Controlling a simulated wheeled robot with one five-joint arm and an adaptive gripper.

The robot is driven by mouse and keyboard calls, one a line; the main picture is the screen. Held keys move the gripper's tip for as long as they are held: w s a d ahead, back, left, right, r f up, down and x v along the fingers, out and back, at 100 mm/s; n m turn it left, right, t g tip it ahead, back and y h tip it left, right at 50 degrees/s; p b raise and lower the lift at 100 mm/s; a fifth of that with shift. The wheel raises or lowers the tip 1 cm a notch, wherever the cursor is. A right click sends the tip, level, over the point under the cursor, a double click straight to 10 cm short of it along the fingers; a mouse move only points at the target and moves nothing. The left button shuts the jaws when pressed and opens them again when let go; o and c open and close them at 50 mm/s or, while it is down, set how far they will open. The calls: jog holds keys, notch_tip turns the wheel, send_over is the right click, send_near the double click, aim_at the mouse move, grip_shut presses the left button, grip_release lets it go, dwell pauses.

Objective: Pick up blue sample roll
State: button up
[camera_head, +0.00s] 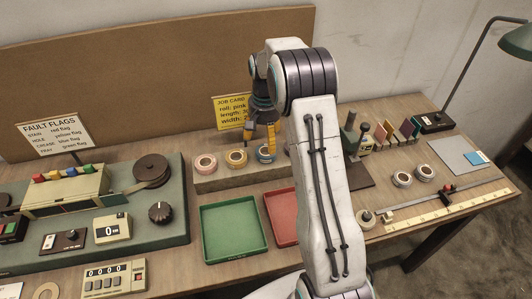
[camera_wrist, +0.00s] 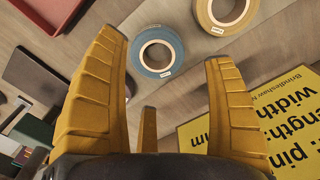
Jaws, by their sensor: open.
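The blue sample roll (camera_head: 262,158) sits on a low wooden stand (camera_head: 225,181), at the right end of a row with a pink roll (camera_head: 205,163) and an orange-yellow roll (camera_head: 236,158). In the head view my gripper (camera_head: 261,138) is just above and behind the blue roll, pointing down and partly hiding it. In the wrist view the blue roll (camera_wrist: 136,52) shows beyond and between the spread yellow fingers (camera_wrist: 166,52). The orange-yellow roll (camera_wrist: 203,14) is at the top edge there. The gripper is open and empty.
A yellow job card (camera_head: 229,104) stands close behind the rolls. A green tray (camera_head: 233,229) and a red tray (camera_head: 281,216) lie in front. The fault-flag machine (camera_head: 120,238) is at left. Two white rolls (camera_head: 402,180) and a ruler (camera_head: 440,209) are at right.

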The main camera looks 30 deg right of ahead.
aim_at(266, 151)
jog(key=shift+s+f+p, duration=0.2)
jog(key=shift+f+p, duration=0.25)
jog(key=shift+f, duration=2.35)
jog(key=shift+c, duration=0.3)
jog(key=c, duration=0.8)
